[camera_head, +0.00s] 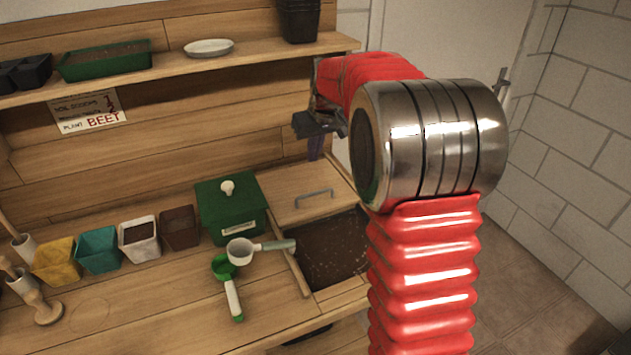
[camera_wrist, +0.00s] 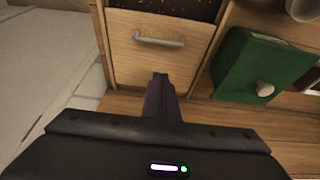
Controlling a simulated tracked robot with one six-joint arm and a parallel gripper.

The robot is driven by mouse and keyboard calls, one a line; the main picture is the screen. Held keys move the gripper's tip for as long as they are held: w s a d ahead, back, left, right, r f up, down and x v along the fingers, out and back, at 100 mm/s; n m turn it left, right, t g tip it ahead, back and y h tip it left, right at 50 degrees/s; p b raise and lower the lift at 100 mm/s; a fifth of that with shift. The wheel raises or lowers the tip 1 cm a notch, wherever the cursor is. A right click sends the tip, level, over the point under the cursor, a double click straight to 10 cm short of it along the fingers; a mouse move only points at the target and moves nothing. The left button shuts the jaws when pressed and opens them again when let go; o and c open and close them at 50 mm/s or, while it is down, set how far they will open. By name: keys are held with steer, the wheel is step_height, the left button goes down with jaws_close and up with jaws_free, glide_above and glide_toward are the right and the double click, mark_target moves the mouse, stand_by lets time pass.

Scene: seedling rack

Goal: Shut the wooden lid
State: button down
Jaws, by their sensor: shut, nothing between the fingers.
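The wooden lid (camera_head: 293,180) lies over the back part of a soil bin (camera_head: 338,248), with dark soil bare in front of it. A grey metal handle (camera_head: 314,194) stands on the lid. In the wrist view the lid (camera_wrist: 130,65) and its handle (camera_wrist: 160,40) show at the top, with a strip of soil beyond. My gripper (camera_head: 315,152) is shut and empty. Its dark fingers (camera_wrist: 160,80) point down by the lid's back edge, near the back wall. I cannot tell whether they touch the lid.
A green box (camera_head: 230,208) with a white knob stands left of the lid. A white-cupped scoop (camera_head: 241,251) lies beside the bin, its handle reaching the bin's left rim. A green scoop (camera_head: 229,285) lies in front. Several small pots stand further left. A shelf (camera_head: 180,65) runs above.

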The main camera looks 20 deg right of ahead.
steer(key=w+d+f, duration=0.2)
steer(key=w+f, duration=0.1)
steer(key=shift+w+d, duration=0.1)
steer(key=shift+d, duration=0.25)
glide_above(318, 198)
steer(key=w, duration=0.4)
step_height(318, 198, down, 9)
steer(key=shift+s, duration=0.15)
steer(key=shift+f, duration=0.2)
steer(key=shift+s+f, duration=0.15)
steer(key=shift+s, duration=0.85)
steer(key=shift+s+f, duration=0.15)
steer(key=shift+s, duration=0.8)
